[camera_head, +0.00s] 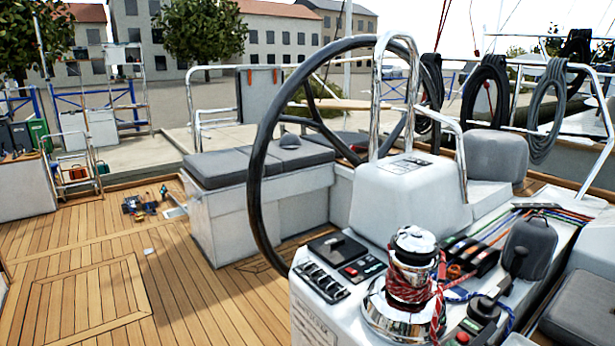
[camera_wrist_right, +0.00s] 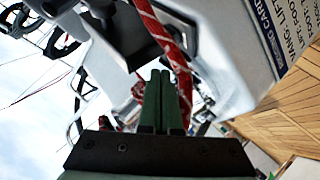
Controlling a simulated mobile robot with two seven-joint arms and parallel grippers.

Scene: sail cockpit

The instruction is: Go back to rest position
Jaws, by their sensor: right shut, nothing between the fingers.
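My right gripper (camera_wrist_right: 163,76) shows in the right wrist view, its two green fingers together and nothing between them. A red and white rope (camera_wrist_right: 165,40) runs beyond the fingertips and passes close behind the right finger. Whether it touches the finger I cannot tell. Neither gripper shows in the head view. There, a red rope (camera_head: 409,286) is wrapped around the chrome winch (camera_head: 414,243) on the white console, with a tail hanging at its right side.
The large black steering wheel (camera_head: 264,150) stands left of the white console (camera_head: 400,205). A grey-cushioned bench (camera_head: 262,210) is behind it. Small items (camera_head: 141,205) lie on the wooden deck (camera_head: 75,255), which is mostly clear at left. Coiled ropes (camera_head: 487,92) hang on the rail.

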